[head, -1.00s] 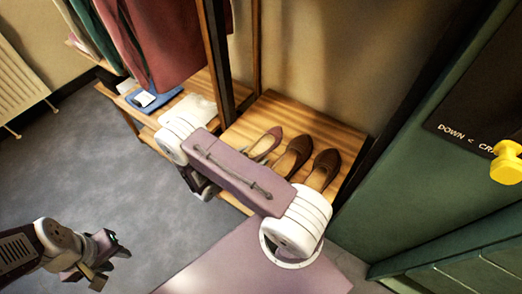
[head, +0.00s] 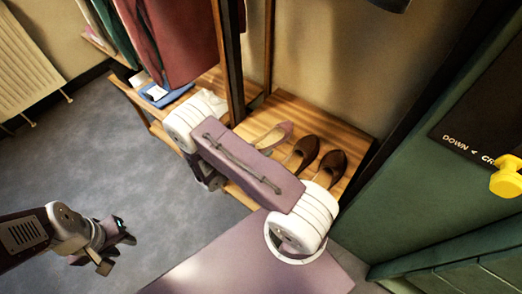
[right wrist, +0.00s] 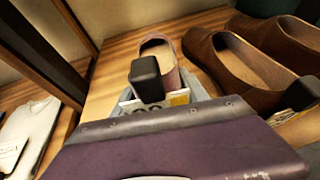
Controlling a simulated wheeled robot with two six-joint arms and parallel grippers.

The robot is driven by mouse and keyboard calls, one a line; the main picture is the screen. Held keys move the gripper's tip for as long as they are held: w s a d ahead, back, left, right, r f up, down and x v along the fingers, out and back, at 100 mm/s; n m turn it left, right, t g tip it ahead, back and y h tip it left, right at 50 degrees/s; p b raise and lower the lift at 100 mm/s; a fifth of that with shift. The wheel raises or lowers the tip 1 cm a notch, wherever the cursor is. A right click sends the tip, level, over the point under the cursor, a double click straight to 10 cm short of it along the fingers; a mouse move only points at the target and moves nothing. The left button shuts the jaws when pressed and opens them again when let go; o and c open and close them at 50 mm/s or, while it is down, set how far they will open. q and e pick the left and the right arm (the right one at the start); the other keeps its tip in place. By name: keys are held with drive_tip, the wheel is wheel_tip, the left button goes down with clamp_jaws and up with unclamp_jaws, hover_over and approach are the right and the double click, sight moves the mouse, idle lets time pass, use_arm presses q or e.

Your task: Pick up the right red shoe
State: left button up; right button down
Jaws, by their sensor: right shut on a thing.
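A pinkish-red shoe (head: 275,133) is on the wooden shelf (head: 350,135), left of two brown shoes. It also shows in the right wrist view (right wrist: 160,48), with its opening facing up. A dark fingertip of my right gripper (right wrist: 150,90) overlaps the near end of this red shoe. The gripper is shut on it, though the contact is partly hidden by a purple panel. In the head view my right arm's purple link hides the right gripper. My left gripper (head: 115,248) is at the lower left, above the floor and far from the shoes. Its jaw gap is unclear.
Brown shoes (head: 301,151) (head: 328,168) stand close on the right of the red shoe. A dark upright post (head: 229,60) and hanging clothes (head: 175,40) are to the left. Folded blue cloth (head: 160,93) lies on the left shelf. A green cabinet (head: 430,190) borders the right.

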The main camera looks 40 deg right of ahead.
drive_tip(key=s+d+r+p, duration=0.4)
drive_tip(key=s+d+r, duration=0.2)
drive_tip(key=d, duration=0.3)
drive_tip(key=shift+s+d+r, duration=0.15)
drive_tip(key=shift+d+r, duration=0.25)
drive_tip(key=shift+r, duration=0.1)
